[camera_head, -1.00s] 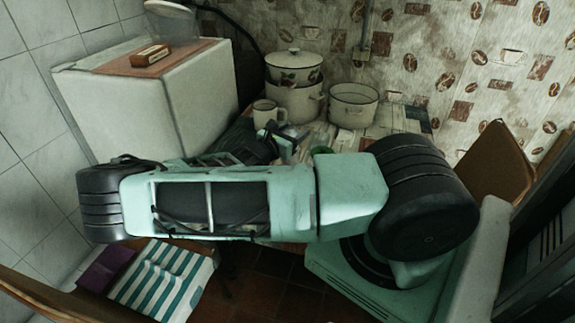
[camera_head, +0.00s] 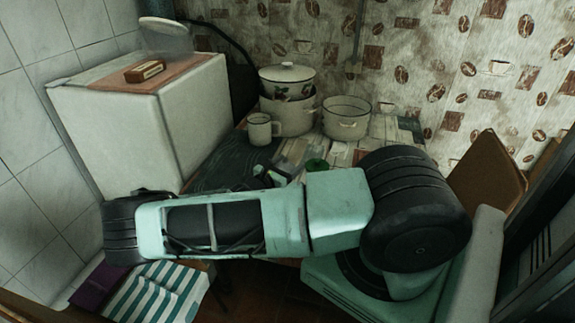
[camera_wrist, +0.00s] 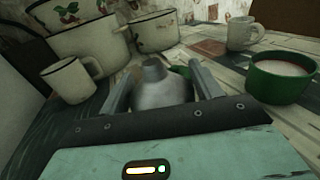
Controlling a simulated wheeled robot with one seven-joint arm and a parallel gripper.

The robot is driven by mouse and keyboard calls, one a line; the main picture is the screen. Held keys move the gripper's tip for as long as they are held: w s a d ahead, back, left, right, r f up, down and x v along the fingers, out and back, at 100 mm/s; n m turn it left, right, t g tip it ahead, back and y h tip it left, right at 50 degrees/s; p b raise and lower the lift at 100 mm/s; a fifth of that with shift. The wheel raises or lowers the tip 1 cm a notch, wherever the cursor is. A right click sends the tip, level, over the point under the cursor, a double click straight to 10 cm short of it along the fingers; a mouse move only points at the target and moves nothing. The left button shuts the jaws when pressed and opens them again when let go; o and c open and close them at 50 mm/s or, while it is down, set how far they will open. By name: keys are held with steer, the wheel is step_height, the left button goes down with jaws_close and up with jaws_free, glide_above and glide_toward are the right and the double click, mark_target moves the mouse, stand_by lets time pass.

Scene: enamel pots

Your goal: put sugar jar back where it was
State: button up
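A grey metal jar (camera_wrist: 160,88) with a narrow raised top, which looks like the sugar jar, sits between the two fingers of my gripper (camera_wrist: 162,70) in the wrist view. The fingers lie close along both its sides and appear shut on it. Its lower part is hidden behind the gripper body. In the head view my gripper (camera_head: 277,174) is over the near part of the table, and the jar cannot be made out clearly there.
A white mug (camera_wrist: 70,80) and enamel pots (camera_head: 290,115) (camera_head: 346,118) stand at the back. A white box-like appliance (camera_head: 140,115) stands left.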

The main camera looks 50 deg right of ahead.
steer(key=shift+o, duration=1.2)
